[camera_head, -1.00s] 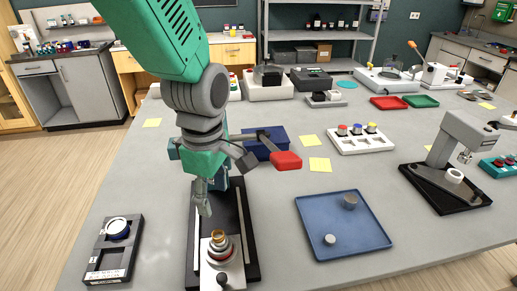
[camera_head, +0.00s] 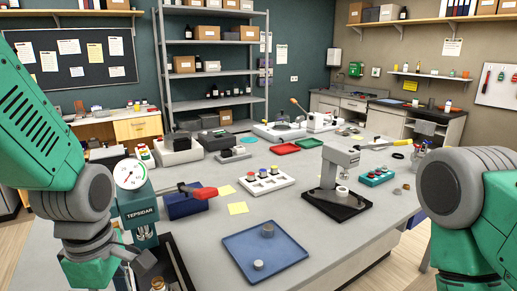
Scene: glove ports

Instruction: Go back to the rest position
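My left arm comes in from the left edge. Its wrist and the green base of the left gripper (camera_head: 92,272) are at the bottom left, beside a press with a round dial gauge (camera_head: 130,173) and a red-ended lever (camera_head: 203,193). The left fingertips are cut off by the bottom edge, so their opening cannot be told. My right arm shows at the right edge as a grey joint and green links. Its gripper is out of view.
A blue tray (camera_head: 243,238) with two small grey pieces, a white holder (camera_head: 259,186) with coloured caps, and a grey stand on a black base (camera_head: 343,207) are on the grey table.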

